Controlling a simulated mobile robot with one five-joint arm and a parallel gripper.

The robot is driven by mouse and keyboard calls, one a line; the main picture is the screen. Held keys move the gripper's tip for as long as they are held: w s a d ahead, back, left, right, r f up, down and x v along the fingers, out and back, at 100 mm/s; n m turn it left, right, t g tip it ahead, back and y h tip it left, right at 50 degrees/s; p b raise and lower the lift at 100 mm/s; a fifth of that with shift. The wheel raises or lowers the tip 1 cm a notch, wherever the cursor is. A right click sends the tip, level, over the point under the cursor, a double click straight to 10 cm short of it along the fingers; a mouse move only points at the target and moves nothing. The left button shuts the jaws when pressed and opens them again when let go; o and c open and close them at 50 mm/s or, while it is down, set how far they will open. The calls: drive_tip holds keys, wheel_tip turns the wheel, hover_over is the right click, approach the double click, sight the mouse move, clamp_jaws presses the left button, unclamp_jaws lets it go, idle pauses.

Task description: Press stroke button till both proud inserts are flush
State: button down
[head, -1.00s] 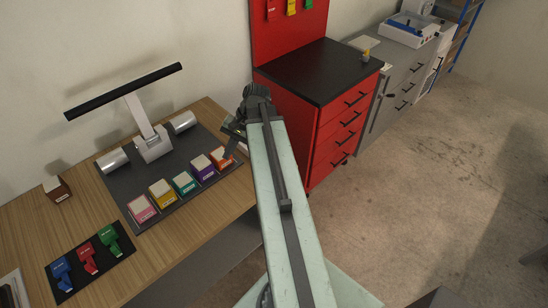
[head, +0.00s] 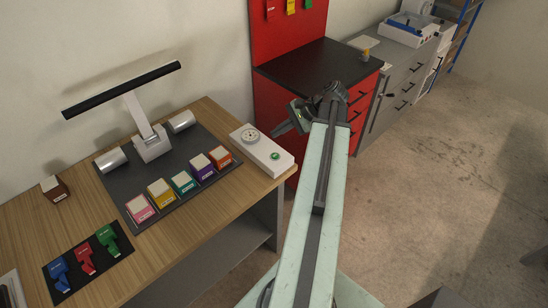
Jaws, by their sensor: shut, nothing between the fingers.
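A white control box (head: 262,152) stands at the right end of the wooden table, with a round dial (head: 250,134) and a green button (head: 275,156) on top. A row of small boxes with pale tops stands on the dark mat: pink (head: 141,207), yellow (head: 161,192), green (head: 182,181), purple (head: 202,168) and orange (head: 220,158). Which inserts stand proud is too small to tell. My gripper (head: 277,131) is shut and empty, in the air just beyond the control box in the picture, apart from the button.
A lamp-like stand with a black bar (head: 122,90) and two metal cylinders stands behind the boxes. Blue, red and green tools lie on a black mat (head: 98,265). A red cabinet (head: 366,95) stands beyond the table; floor at right is clear.

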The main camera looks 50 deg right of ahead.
sight(278, 155)
wheel_tip(278, 155, down, 8)
drive_tip(key=b, duration=0.7)
drive_tip(key=shift+f, duration=0.1)
idle(1.3)
drive_tip(key=shift+b, duration=0.3)
drive_tip(key=shift+f+b, duration=0.35)
drive_tip(key=shift+f, duration=0.05)
